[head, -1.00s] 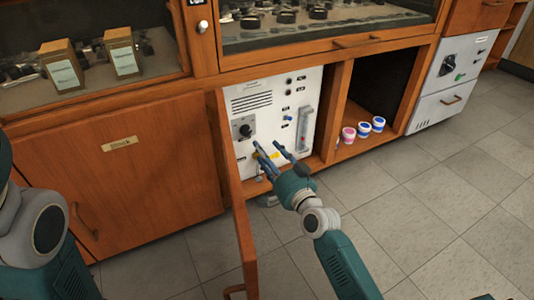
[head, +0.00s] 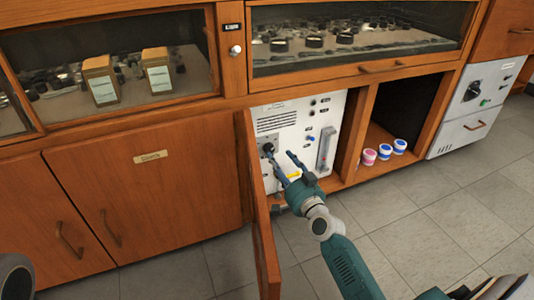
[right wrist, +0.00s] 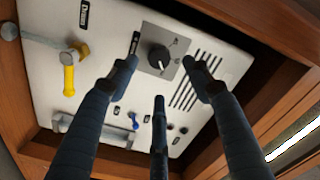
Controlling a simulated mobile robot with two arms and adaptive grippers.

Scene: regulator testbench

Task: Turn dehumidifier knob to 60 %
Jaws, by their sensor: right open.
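The dehumidifier is a white panel (head: 290,112) inside an open wooden cabinet bay. Its black knob (head: 267,147) sits on a grey dial plate at the panel's left. In the right wrist view the knob (right wrist: 159,57) faces me with a light pointer line; the scale is too small to read. My right gripper (head: 281,158) is open and empty in front of the panel, just below and right of the knob. In the right wrist view its fingers (right wrist: 159,72) spread around the knob's outline, apparently short of touching it. My left gripper is out of view.
An open wooden door (head: 262,215) stands close to the left of my right arm. A yellow-handled valve (right wrist: 69,75) and a blue switch (right wrist: 133,121) are on the panel. Several small jars (head: 384,151) stand in the bay to the right. The floor ahead is clear.

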